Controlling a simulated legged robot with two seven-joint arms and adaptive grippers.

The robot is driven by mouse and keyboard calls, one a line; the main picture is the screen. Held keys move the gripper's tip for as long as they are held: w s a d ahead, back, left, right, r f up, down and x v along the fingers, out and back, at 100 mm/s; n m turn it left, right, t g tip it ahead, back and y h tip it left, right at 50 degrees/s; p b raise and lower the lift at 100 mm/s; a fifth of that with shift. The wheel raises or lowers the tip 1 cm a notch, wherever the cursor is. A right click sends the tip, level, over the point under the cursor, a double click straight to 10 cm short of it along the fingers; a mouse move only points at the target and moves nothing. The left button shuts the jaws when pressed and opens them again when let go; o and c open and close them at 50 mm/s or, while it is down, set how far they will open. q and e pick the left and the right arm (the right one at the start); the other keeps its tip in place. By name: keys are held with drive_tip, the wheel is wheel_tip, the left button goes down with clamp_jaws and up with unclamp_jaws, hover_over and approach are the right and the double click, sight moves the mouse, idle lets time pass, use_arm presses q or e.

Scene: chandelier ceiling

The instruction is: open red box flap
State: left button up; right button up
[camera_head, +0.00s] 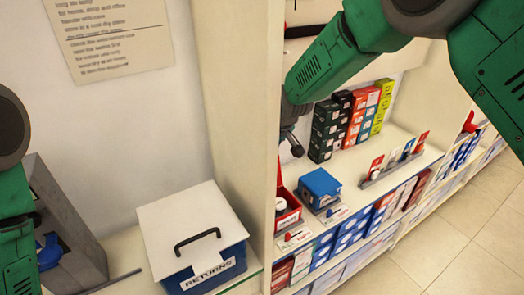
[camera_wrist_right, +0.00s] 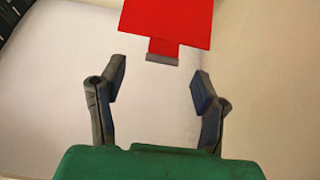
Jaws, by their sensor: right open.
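A red box (camera_head: 288,219) sits on the right shelf bay, just right of the upright panel, which hides part of it. It has a raised red part at its left side and a white round item in front. My right gripper (camera_head: 292,144) is above the red box in the head view. In the right wrist view a red flap (camera_wrist_right: 168,22) with a grey edge tab (camera_wrist_right: 162,57) is just beyond the fingertips. My right gripper (camera_wrist_right: 160,83) is open there, with nothing between its fingers. My left arm shows at the left edge, but its gripper is out of view.
A blue box (camera_head: 320,185) stands right of the red box. Several coloured cartons (camera_head: 350,118) are stacked behind. The upright panel (camera_head: 240,100) is close on the left. A white-lidded returns box (camera_head: 185,225) and a grey bin (camera_head: 75,235) are further left.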

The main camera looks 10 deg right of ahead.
drive_tip(key=v, duration=0.9)
drive_tip(key=shift+r, duration=0.1)
drive_tip(key=s+d+f+b, duration=0.2)
drive_tip(key=s+f, duration=0.3)
drive_tip(key=f, duration=0.4)
drive_tip(key=s+d+f+m+g+b, duration=0.1)
drive_tip(key=s+d+f+b, duration=0.1)
drive_tip(key=s+f, duration=0.4)
drive_tip(key=s+d+f+g+b, duration=0.1)
drive_tip(key=s+f, duration=0.4)
drive_tip(key=f, duration=0.6)
drive_tip(key=shift+s+d+f+m+h+b, duration=0.15)
drive_tip(key=shift+d+f+m+h+b, duration=0.15)
drive_tip(key=shift+d+f+b, duration=0.15)
drive_tip(key=s+d+f+g+b, duration=0.1)
drive_tip(key=s+f, duration=0.3)
drive_tip(key=s, duration=0.4)
drive_tip(key=s+d+f+m+g+h+b, duration=0.1)
drive_tip(key=s+d+f+b, duration=0.2)
drive_tip(key=s, duration=0.6)
drive_tip(key=s+d+f+b, duration=0.1)
drive_tip(key=s+d+f, duration=0.2)
drive_tip(key=s+f, duration=0.2)
drive_tip(key=s, duration=0.3)
drive_tip(key=shift+s+d+f+m+g+b, duration=0.25)
drive_tip(key=shift+s+f+m+g+b, duration=0.05)
drive_tip(key=shift+s+m+g+b, duration=0.1)
